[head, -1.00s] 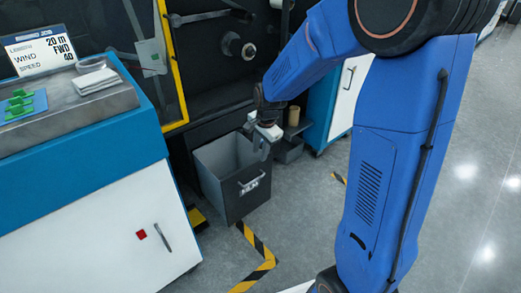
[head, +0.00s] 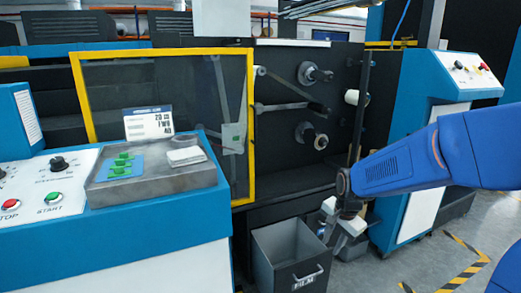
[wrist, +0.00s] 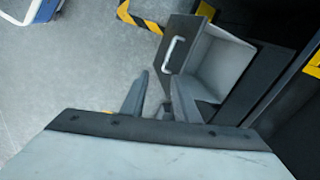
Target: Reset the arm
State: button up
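My gripper (head: 328,228) hangs beside the upper right edge of the grey film bin (head: 284,278) in the head view, pointing down. In the wrist view its two dark fingers (wrist: 160,92) stand apart with nothing seen between them. The film bin (wrist: 178,50) with its white handle lies beyond the fingertips there. My blue arm reaches in from the right in the head view, in front of the machine.
A control desk (head: 120,235) stands at the left, with a tray (head: 150,188) holding green clips and a white cloth. A yellow-framed guard (head: 250,130) and roll spindles (head: 312,73) are behind. Another blue-white cabinet (head: 425,85) stands right. Floor is free at lower right.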

jog(key=s+d+r+n, duration=0.1)
jog(key=s+r+n, duration=0.2)
jog(key=s, duration=0.5)
jog(key=s+d+r+n+t, duration=0.1)
jog(key=s+d+r+n, duration=0.1)
jog(key=s, duration=0.7)
jog(key=s+d+r+n+t, duration=0.1)
jog(key=s+r+n, duration=0.3)
jog(key=s, duration=0.5)
jog(key=shift+s+d+r+n+h, duration=0.15)
jog(key=shift+d+r+n+h, duration=0.25)
jog(key=shift+n, duration=0.7)
